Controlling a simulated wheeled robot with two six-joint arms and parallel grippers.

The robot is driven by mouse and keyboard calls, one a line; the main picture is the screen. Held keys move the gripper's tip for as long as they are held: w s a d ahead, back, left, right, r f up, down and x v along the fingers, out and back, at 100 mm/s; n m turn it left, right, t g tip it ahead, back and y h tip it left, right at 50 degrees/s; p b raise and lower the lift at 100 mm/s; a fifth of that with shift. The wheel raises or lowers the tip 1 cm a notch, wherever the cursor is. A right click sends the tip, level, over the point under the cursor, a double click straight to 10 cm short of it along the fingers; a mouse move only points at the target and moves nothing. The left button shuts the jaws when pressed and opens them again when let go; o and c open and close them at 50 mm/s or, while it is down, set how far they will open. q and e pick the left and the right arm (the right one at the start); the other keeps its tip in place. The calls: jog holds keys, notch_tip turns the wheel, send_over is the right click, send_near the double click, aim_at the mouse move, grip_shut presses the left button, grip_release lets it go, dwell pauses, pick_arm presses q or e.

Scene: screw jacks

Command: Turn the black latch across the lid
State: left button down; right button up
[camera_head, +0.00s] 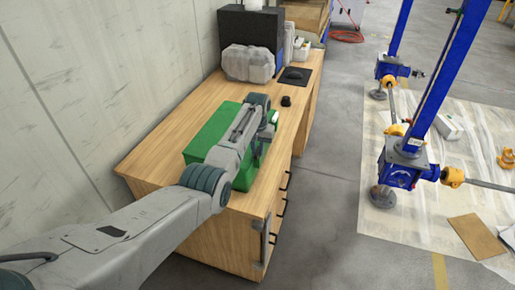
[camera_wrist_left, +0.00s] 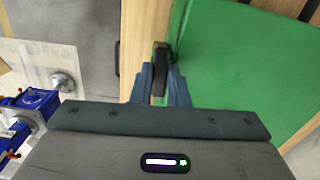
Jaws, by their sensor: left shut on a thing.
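A green box (camera_head: 207,130) with a flat lid stands on the wooden desk, partly hidden behind my left arm. In the left wrist view the green lid (camera_wrist_left: 245,65) fills the right side. The black latch (camera_wrist_left: 160,57) is at the lid's left edge in that view. My left gripper (camera_wrist_left: 161,75) is shut on the latch, with a finger on either side of it. In the head view my left gripper (camera_head: 257,158) is at the box's right side, and I cannot make out the latch there. My right gripper is not in view.
The wooden desk (camera_head: 150,160) has drawers with black handles on its right side. A grey plastic-like bundle (camera_head: 248,64), a black mat (camera_head: 293,76) and a small black object (camera_head: 286,101) are behind the box. Blue screw jacks (camera_head: 400,165) stand on the floor at right.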

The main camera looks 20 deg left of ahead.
pick_arm(q)
jog(key=n+p, duration=0.1)
jog(key=n, duration=0.2)
jog(key=shift+r, duration=0.15)
jog(key=n+p, duration=0.1)
jog(key=n, duration=0.3)
jog(key=shift+n+p, duration=0.3)
jog(key=shift+p, duration=0.05)
jog(key=n, duration=0.4)
jog(key=shift+p, duration=0.4)
jog(key=shift+n, duration=2.6)
jog(key=c, duration=1.4)
grip_release()
